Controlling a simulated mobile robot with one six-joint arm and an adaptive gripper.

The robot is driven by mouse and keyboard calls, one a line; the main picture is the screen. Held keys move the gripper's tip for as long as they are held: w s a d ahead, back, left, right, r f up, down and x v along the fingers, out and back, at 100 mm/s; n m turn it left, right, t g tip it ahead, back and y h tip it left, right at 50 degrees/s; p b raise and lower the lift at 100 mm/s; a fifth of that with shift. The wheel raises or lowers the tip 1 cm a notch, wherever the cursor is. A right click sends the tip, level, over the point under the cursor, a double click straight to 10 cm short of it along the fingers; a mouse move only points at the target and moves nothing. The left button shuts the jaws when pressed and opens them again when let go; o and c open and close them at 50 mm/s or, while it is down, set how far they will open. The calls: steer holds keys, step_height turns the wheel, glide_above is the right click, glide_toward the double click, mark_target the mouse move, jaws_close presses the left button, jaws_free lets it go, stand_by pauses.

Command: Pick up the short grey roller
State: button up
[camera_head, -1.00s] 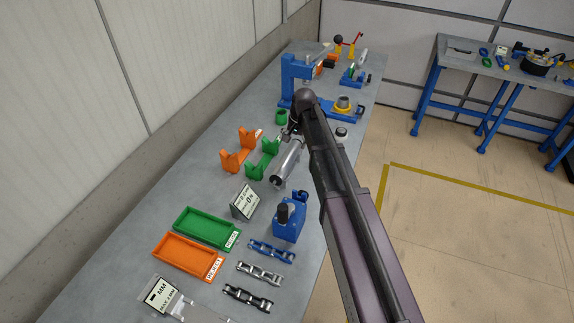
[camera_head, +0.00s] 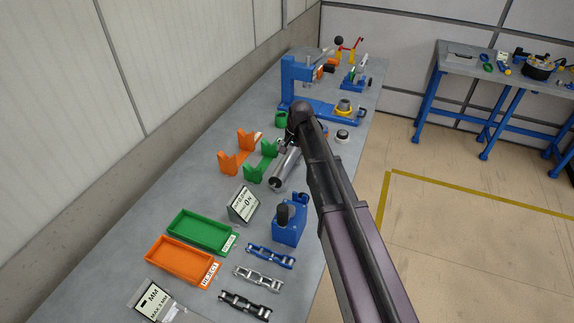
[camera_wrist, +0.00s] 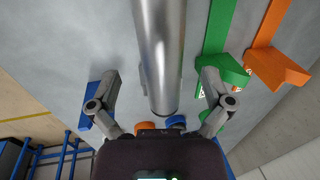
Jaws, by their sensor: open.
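The grey roller (camera_head: 283,170) is a smooth metal cylinder lying on the bench, beside the green V-shaped stand (camera_head: 262,161). In the wrist view the roller (camera_wrist: 162,50) runs from the top edge down to between my fingers. My gripper (camera_wrist: 160,76) is open, with one finger on each side of the roller and visible gaps to both. In the head view my arm hides most of my gripper (camera_head: 291,143) and the roller's far end. I cannot tell how high my fingers are above the bench.
An orange stand (camera_head: 238,153) is beyond the green one. A blue press frame (camera_head: 290,85) stands farther back. A blue block device (camera_head: 290,222), a small display (camera_head: 243,204), green tray (camera_head: 202,231) and orange tray (camera_head: 181,260) are nearer. The wall borders the bench's left side.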

mark_target(288, 158)
steer(key=shift+f, duration=0.2)
steer(key=shift+w+a+f+b, duration=0.1)
steer(key=shift+a+f+b, duration=0.05)
steer(key=shift+f+b, duration=0.7)
steer(key=shift+w+a+f+b, duration=0.15)
steer(key=shift+f+b, duration=0.55)
steer(key=shift+b, duration=0.2)
steer(key=shift+w+a+f+b, duration=0.1)
steer(key=shift+a+f+b, duration=0.05)
steer(key=shift+f+b, duration=0.7)
steer(key=c, duration=1.3)
